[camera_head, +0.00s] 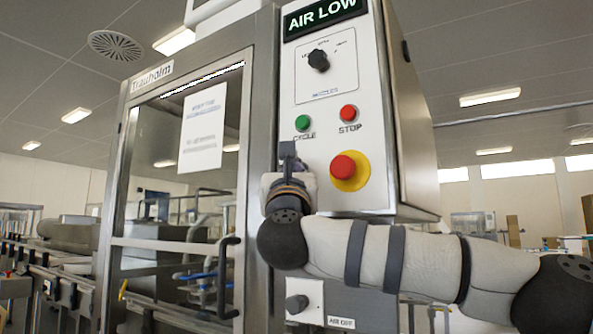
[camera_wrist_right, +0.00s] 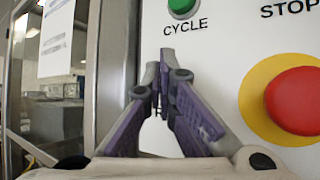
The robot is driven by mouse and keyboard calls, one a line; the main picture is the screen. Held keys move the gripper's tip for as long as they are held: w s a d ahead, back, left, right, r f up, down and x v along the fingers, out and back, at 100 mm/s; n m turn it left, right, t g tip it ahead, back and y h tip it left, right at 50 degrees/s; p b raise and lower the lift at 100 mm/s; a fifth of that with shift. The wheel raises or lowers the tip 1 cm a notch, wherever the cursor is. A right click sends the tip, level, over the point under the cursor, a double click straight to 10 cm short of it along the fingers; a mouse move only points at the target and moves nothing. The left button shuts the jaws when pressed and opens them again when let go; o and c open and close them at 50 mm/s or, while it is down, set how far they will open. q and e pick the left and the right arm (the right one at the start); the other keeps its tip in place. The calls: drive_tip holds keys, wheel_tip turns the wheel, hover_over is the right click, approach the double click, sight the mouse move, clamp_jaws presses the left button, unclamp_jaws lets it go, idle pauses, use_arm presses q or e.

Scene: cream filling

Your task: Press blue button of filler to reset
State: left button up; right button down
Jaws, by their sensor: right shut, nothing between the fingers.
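The filler's control panel (camera_head: 325,110) is a light metal box with an "AIR LOW" display (camera_head: 324,18). It has a green CYCLE button (camera_head: 302,122), a red STOP button (camera_head: 348,112) and a red emergency knob (camera_head: 343,167) on a yellow disc. I see no blue button in either view; my arm and gripper cover part of the panel's lower left. My right gripper (camera_head: 287,150) is shut and empty, upright in front of the panel just below the CYCLE button. The right wrist view shows its fingers (camera_wrist_right: 160,68) together, left of the emergency knob (camera_wrist_right: 292,100). My left gripper is out of view.
Left of the panel is a framed glass door (camera_head: 185,240) with a dark handle (camera_head: 228,278) and a paper notice (camera_head: 203,128). A black selector knob (camera_head: 318,60) sits above the buttons. A lower plate holds a grey knob (camera_head: 296,304) near an "AIR OFF" label (camera_head: 341,322).

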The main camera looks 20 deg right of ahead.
drive_tip(key=shift+s+a, duration=0.3)
drive_tip(key=shift+a, duration=0.1)
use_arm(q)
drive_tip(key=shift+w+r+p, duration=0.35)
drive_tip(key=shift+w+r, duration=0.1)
use_arm(e)
drive_tip(key=s+a, duration=0.1)
drive_tip(key=a, duration=0.1)
drive_tip(key=s+a, duration=0.2)
idle(0.4)
